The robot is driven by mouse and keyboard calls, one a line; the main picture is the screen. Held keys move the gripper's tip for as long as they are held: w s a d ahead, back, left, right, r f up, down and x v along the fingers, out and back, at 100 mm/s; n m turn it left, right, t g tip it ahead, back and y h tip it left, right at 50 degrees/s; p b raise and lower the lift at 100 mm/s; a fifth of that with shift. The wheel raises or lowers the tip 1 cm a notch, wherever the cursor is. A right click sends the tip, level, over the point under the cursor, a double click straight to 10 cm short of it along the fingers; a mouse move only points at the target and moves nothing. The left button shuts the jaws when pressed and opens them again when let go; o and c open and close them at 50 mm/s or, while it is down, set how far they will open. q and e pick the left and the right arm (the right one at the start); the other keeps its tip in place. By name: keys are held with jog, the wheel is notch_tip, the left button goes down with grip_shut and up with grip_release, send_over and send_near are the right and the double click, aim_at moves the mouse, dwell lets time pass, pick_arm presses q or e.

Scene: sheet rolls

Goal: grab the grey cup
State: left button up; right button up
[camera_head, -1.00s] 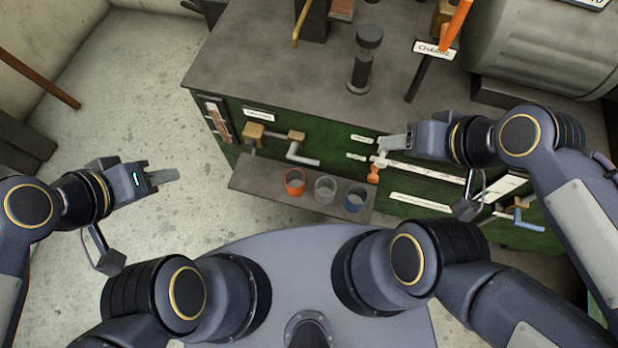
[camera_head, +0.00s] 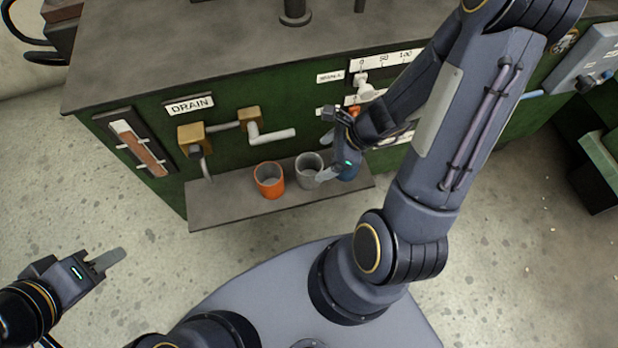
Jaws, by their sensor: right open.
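The grey cup (camera_head: 307,172) stands upright on the shelf (camera_head: 225,205) at the front of the green machine, between the orange cup (camera_head: 269,181) and the blue cup (camera_head: 348,172). My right gripper (camera_head: 325,160) is open at the right side of the grey cup, with one fingertip close in front of it. I cannot tell whether it touches the cup. The gripper hides much of the blue cup. My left gripper (camera_head: 112,260) is away over the floor at the lower left, seen edge-on, with nothing visible in it.
A drain pipe with a grey handle (camera_head: 270,135) juts out above the shelf. The machine's dark top (camera_head: 200,55) overhangs behind it. My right arm covers much of the machine's right part. The shelf's left end and the floor at left are clear.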

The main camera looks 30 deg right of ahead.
jog(key=b, duration=0.4)
send_over(309, 164)
jog(key=s+a, duration=0.1)
jog(key=s, duration=0.2)
jog(key=f, duration=0.5)
jog(key=shift+w+a, duration=0.2)
jog(key=c, duration=1.4)
jog(key=shift+r, duration=0.15)
